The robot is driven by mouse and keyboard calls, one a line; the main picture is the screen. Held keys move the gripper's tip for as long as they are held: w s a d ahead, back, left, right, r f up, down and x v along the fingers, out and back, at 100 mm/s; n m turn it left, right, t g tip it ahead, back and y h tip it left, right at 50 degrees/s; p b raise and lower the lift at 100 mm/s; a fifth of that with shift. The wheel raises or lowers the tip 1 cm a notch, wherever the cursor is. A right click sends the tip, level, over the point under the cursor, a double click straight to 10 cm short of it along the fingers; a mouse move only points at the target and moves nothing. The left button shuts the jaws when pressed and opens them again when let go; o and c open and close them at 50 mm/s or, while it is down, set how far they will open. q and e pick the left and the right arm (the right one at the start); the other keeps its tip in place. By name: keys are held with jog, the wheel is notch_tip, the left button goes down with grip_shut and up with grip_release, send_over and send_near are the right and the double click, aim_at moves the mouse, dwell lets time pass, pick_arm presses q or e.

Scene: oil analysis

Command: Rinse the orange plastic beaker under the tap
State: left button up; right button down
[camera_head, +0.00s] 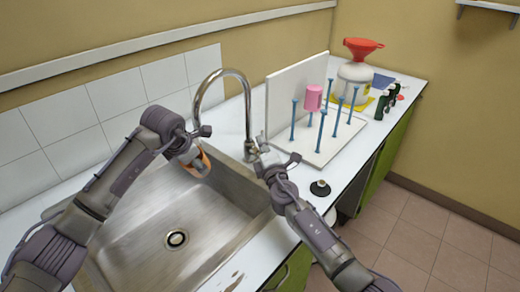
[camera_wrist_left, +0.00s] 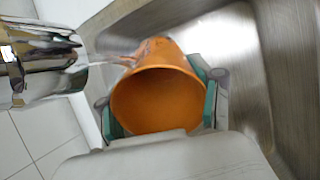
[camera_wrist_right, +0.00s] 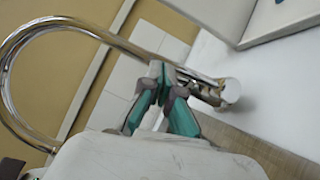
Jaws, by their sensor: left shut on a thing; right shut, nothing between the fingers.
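The orange plastic beaker (camera_head: 201,163) is in my left gripper (camera_head: 196,158), over the sink at the tap's spout. In the left wrist view the beaker (camera_wrist_left: 160,52) sits between the green finger pads, its mouth towards the camera. The shiny tap spout (camera_wrist_left: 40,65) is beside it. A clear stream (camera_wrist_left: 113,59) runs from the spout to the beaker's outer wall. My right gripper (camera_head: 262,146) is shut and empty at the handle of the tap (camera_head: 246,105). In the right wrist view its fingertips (camera_wrist_right: 165,80) are close to the tap's body (camera_wrist_right: 210,92); contact is unclear.
The steel sink (camera_head: 135,240) has a drain near its middle. A small black-topped item (camera_head: 320,188) is near the counter's front.

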jog(key=s+a+r+v, duration=0.1)
jog(key=a+v, duration=0.2)
jog(key=v, duration=1)
jog(key=w+d+n+g, duration=0.1)
jog(key=w+d+n, duration=0.3)
jog(key=n, duration=1.4)
jog(key=w+d+n, duration=0.4)
jog(key=d+n, duration=0.1)
jog(key=n, duration=1.3)
jog(key=r+x, duration=0.1)
jog(key=x, duration=1)
jog(key=shift+m+y, duration=0.3)
jog(key=shift+y, duration=0.1)
jog(key=shift+s+a+f, duration=0.15)
jog(key=shift+s+a, duration=0.6)
jog(key=shift+a, duration=0.15)
jog(key=shift+s+a+f, duration=0.1)
jog(key=shift+s+a, duration=0.6)
jog(key=shift+a, duration=0.2)
